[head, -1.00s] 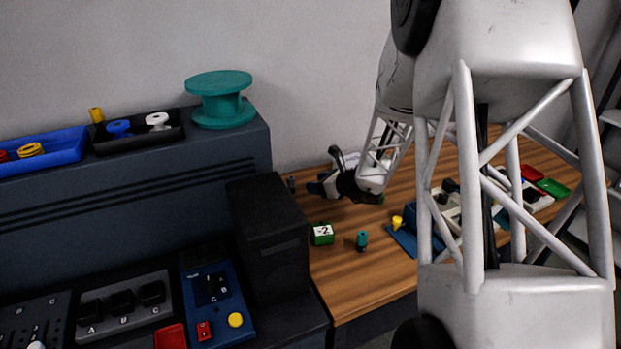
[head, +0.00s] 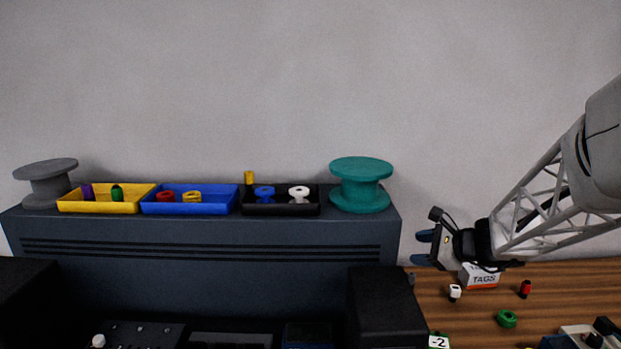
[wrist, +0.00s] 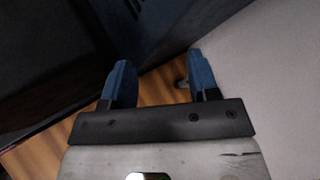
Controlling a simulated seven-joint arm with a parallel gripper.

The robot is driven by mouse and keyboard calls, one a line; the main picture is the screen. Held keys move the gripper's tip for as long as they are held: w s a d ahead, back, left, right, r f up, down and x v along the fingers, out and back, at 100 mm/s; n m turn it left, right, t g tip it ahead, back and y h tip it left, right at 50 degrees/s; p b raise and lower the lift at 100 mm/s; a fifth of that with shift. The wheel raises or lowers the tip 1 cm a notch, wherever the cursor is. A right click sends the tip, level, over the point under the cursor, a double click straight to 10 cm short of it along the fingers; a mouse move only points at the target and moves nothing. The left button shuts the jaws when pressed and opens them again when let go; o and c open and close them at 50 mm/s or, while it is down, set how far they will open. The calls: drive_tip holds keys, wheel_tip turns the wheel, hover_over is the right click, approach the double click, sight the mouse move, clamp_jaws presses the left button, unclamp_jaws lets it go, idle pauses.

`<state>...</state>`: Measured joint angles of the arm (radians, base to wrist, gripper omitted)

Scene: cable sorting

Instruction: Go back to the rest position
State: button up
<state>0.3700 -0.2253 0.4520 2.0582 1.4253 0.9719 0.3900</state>
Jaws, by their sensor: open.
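My gripper (head: 422,249) is at the right of the head view, raised above the wooden table and pointing left toward the dark cabinet. Its two blue fingers are apart with nothing between them. In the wrist view the open fingers (wrist: 161,82) also show empty, with a strip of wooden table and a small grey piece (wrist: 182,83) beyond them. My arm reaches in from the right edge of the head view.
The dark cabinet (head: 200,240) carries yellow (head: 135,207), blue (head: 215,208) and black (head: 280,211) trays between a grey spool (head: 47,183) and a teal spool (head: 360,186). A TAGS box (head: 482,278), green ring (head: 507,318) and red piece (head: 525,289) are on the table (head: 460,318).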

drive_tip(key=s+a+r+n, duration=0.1)
drive_tip(key=s, duration=0.1)
drive_tip(key=s+a+r+n+g, duration=0.1)
drive_tip(key=s+a+r+n, duration=0.1)
drive_tip(key=s+a+r+n+g, duration=0.1)
drive_tip(key=s+a+r+n, duration=0.1)
drive_tip(key=s, duration=0.1)
drive_tip(key=shift+a+r, duration=0.15)
drive_tip(key=shift+a, duration=0.05)
drive_tip(key=s+a+n, duration=0.1)
drive_tip(key=s+a+n+g, duration=0.1)
drive_tip(key=s, duration=0.1)
drive_tip(key=s+h, duration=0.1)
drive_tip(key=s, duration=0.1)
drive_tip(key=shift+s+a+r+n+g, duration=0.15)
drive_tip(key=shift+a+n+g, duration=0.25)
drive_tip(key=s+f+n+g+h, duration=0.2)
drive_tip(key=s+n+h, duration=0.6)
drive_tip(key=s, duration=1.2)
drive_tip(key=f+n, duration=0.1)
drive_tip(key=n, duration=0.2)
drive_tip(key=shift+s+f+n, duration=0.25)
drive_tip(key=shift+s+n, duration=0.05)
drive_tip(key=shift+n, duration=0.1)
